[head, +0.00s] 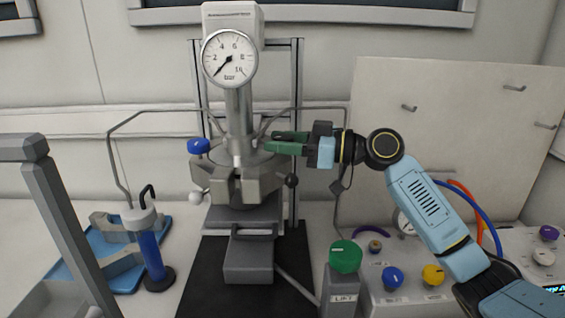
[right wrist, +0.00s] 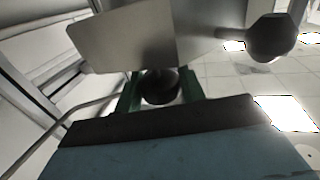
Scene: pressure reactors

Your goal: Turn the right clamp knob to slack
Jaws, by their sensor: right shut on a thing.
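The pressure reactor stands at the centre of the head view, with a grey clamp ring (head: 238,186) around its head. A blue clamp knob (head: 198,146) shows on the left side of the ring. My right gripper (head: 272,144) reaches in from the right, its green fingers at the right side of the reactor head. In the right wrist view, a dark round knob (right wrist: 160,88) sits between the green fingers, which are shut on it. This is the right clamp knob; the fingers hide it in the head view. My left gripper is not in view.
A round pressure gauge (head: 229,59) stands above the reactor head. A black ball handle (head: 291,180) sits just below my right gripper. A green LIFT knob (head: 346,256) is in front at right. A blue cylinder (head: 151,257) and blue tray (head: 125,279) are at left.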

